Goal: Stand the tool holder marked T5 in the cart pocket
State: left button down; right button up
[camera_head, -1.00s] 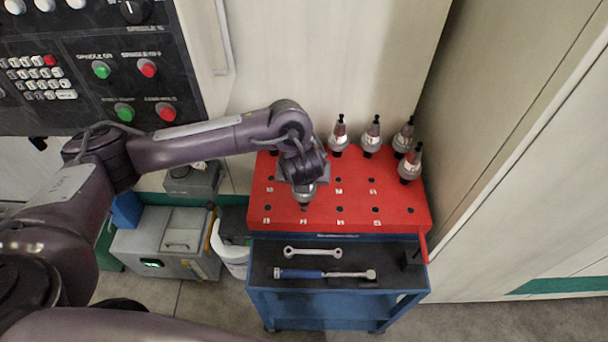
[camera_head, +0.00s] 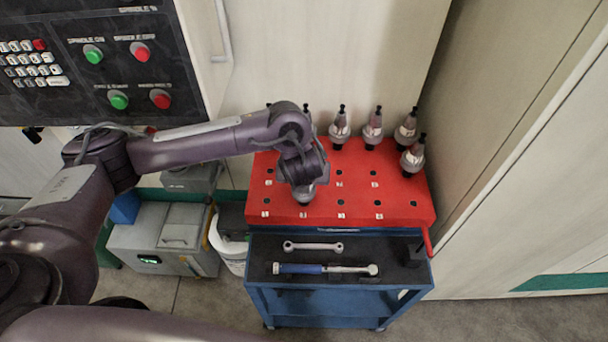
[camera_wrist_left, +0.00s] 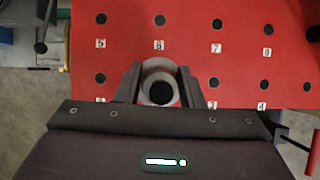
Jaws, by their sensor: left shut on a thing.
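My left gripper (camera_head: 304,188) is over the front row of the red cart top (camera_head: 400,196), at the second pocket from the left. It is shut on a grey tool holder, whose round top with a dark centre (camera_wrist_left: 161,91) shows between the fingers in the left wrist view. The holder's lower part is mostly hidden, so I cannot tell how deep it sits in the pocket. Its T5 mark is not readable. Pockets labelled 5 (camera_wrist_left: 101,19), 6 (camera_wrist_left: 160,20), 7 (camera_wrist_left: 217,24) and 8 (camera_wrist_left: 266,31) are empty. My right gripper is not in view.
Several other tool holders (camera_head: 373,128) stand at the back and right of the cart top. A wrench (camera_head: 313,246) and a blue-handled tool (camera_head: 325,269) lie on the lower dark tray. The control panel (camera_head: 90,60) is at the upper left, beside a pale wall.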

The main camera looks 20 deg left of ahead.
pick_arm(q)
jog(key=shift+w, duration=0.1)
dwell(0.3)
jog(key=c, duration=0.9)
grip_release()
jog(key=shift+s+f, duration=0.2)
jog(key=p+v, duration=0.1)
jog(key=v, duration=0.1)
jog(key=p+v, duration=0.1)
jog(key=v, duration=0.1)
jog(key=p+v, duration=0.2)
jog(key=v, duration=0.1)
jog(key=shift+w+r, duration=0.15)
jog(key=shift+w, duration=0.15)
jog(key=shift+s+d+r+p, duration=0.1)
jog(key=shift+s+r+p, duration=0.25)
jog(key=shift+s+p, duration=0.1)
jog(key=shift+f, duration=0.1)
